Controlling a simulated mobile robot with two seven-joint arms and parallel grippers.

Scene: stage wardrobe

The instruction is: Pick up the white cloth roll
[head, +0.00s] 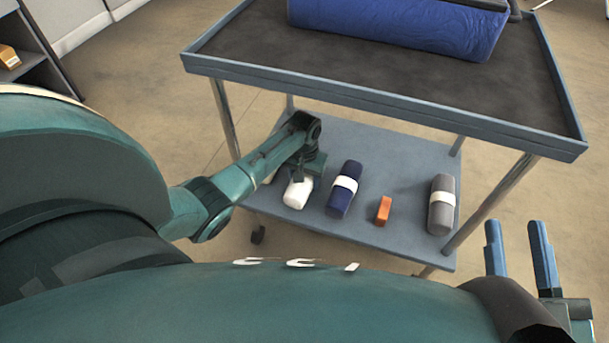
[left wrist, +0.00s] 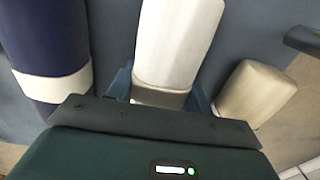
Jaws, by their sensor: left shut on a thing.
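The white cloth roll (head: 298,194) is at the lower shelf of the cart, partly covered by my left gripper (head: 305,178). In the left wrist view the white roll (left wrist: 178,45) runs between the blue fingers of my left gripper (left wrist: 160,88), with a greyish band near the palm. The gripper is shut on it. I cannot tell whether the roll touches the shelf. My right gripper (head: 515,226) is open and empty, at the lower right, outside the cart.
A beige roll (left wrist: 255,92) lies close beside the white one. The cart's upper tray (head: 370,97) overhangs, holding a large blue bundle (head: 400,25).

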